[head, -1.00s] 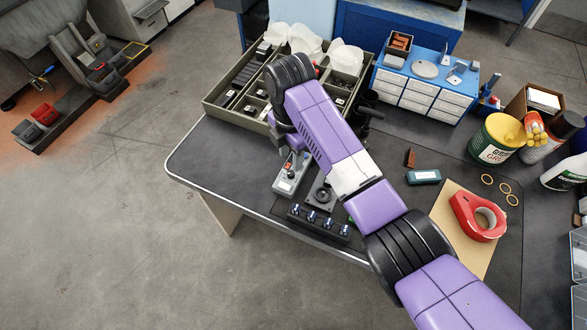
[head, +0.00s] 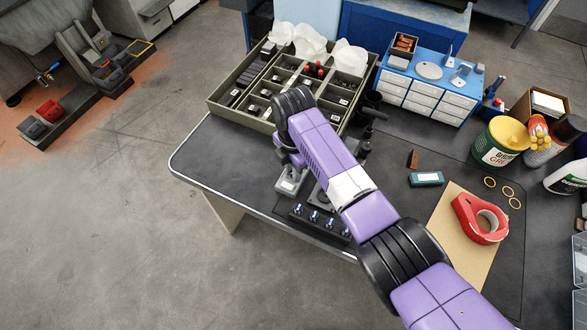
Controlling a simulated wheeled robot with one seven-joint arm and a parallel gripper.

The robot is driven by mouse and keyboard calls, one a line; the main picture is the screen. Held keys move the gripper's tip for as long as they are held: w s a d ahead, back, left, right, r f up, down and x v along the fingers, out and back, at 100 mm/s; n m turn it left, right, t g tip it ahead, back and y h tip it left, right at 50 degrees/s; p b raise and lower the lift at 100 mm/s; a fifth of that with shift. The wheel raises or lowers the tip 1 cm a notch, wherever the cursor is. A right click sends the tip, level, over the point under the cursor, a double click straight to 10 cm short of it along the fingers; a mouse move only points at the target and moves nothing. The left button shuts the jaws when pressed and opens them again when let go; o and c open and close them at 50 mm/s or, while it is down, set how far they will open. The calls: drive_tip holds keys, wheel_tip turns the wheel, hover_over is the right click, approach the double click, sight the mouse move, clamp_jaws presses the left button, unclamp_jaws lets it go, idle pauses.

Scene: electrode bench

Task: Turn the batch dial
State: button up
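What looks like the dial unit, a dark plate (head: 317,197) at the bench's front edge, is mostly covered by my purple arm. The round black knob on it, visible earlier, is now hidden. Just in front is a black strip with several blue-tipped knobs (head: 314,217). A small grey box (head: 289,184) stands to the left, its top partly under my wrist. My arm reaches in from the lower right and bends down over these controls. The fingers of my gripper are hidden behind the arm, so neither their opening nor any contact shows.
A divided parts tray (head: 222,112) stands behind the arm, with a blue drawer unit (head: 425,97) to its right. A teal device (head: 426,179), red tape dispenser (head: 478,218) and grease can (head: 499,143) lie to the right. The bench's left front (head: 225,165) is clear.

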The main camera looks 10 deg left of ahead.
clamp_jaws()
drive_tip(key=shift+m, duration=0.3)
drive_tip(key=m, duration=0.4)
drive_tip(key=shift+p, duration=0.4)
drive_tip(key=m+p, duration=0.1)
drive_tip(key=m, duration=0.6)
drive_tip(key=shift+m, duration=0.3)
drive_tip(key=m, duration=0.6)
drive_tip(key=m+p, duration=0.1)
drive_tip(key=m, duration=0.4)
drive_tip(key=shift+w+m, duration=0.1)
drive_tip(key=shift+m, duration=0.3)
